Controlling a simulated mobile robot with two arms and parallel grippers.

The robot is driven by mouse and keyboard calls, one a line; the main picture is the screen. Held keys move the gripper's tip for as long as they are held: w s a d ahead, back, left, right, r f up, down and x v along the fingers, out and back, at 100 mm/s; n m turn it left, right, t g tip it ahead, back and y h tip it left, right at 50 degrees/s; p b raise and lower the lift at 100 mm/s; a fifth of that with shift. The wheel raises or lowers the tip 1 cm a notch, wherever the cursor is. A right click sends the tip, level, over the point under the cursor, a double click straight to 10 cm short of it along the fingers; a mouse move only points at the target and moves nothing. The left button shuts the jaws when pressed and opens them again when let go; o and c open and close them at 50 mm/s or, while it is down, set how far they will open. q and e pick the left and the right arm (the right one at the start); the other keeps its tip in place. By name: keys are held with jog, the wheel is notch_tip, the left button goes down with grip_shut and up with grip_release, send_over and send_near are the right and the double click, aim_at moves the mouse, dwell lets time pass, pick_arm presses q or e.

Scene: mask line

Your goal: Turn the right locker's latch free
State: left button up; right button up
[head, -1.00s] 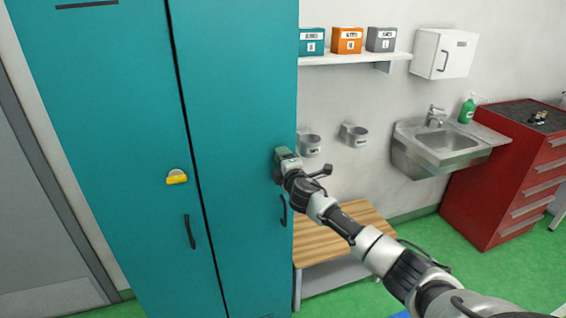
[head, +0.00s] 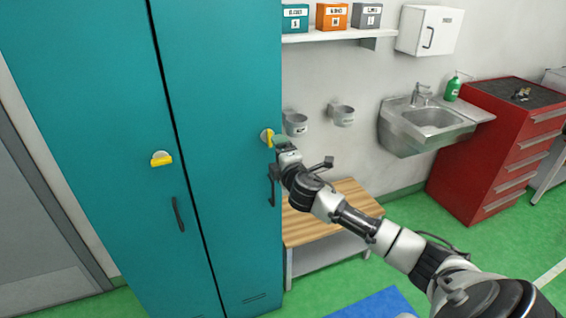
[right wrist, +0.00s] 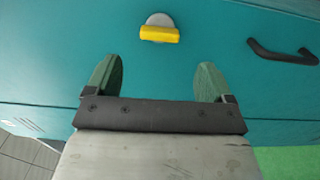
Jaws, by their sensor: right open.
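The right locker (head: 225,200) is a tall teal door, shut. Its latch (head: 267,138) is a yellow bar on a pale round disc near the door's right edge; the bar stands upright, in line with the dark handle (head: 271,187) below. My right gripper (head: 282,142) is just right of the latch in the head view, apart from it. In the right wrist view the latch (right wrist: 160,34) is beyond the two green fingers, centred on the gap between them. The gripper (right wrist: 159,82) is open and empty. My left gripper is out of view.
The left locker (head: 95,130) has a yellow latch (head: 161,158) lying level. A wooden-topped bench (head: 325,212) stands right of the lockers, below my right arm.

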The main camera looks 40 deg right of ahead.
jog(key=shift+v, duration=1.5)
jog(key=s+f+m+g, duration=0.2)
jog(key=f+g, duration=0.1)
jog(key=f, duration=0.9)
jog(key=s+f+m+g, duration=0.2)
jog(key=s+f+g, duration=0.1)
jog(key=f, duration=1)
jog(key=s+a+f+m+g+y, duration=0.1)
jog(key=s+f+g, duration=0.1)
jog(key=s+f, duration=0.45)
jog(key=s+a+f+m+g, duration=0.15)
jog(key=s+f, duration=0.25)
jog(key=f, duration=0.5)
jog(key=s+a+f+m+g+y, duration=0.1)
jog(key=s+a+f, duration=0.3)
jog(key=s, duration=0.8)
jog(key=s+a+f+m+g+y, duration=0.1)
jog(key=s+a+f+m+g, duration=0.2)
jog(key=s+f, duration=0.6)
jog(key=s+a+f+m+g+y, duration=0.1)
jog(key=s+a+f, duration=0.5)
jog(key=s, duration=0.9)
jog(key=shift+s+a+f+m+g+b, duration=0.3)
jog(key=shift+a+f+m+g+b, duration=0.15)
jog(key=shift+m+g, duration=0.45)
jog(key=shift+r, duration=0.1)
jog(key=shift+c, duration=0.2)
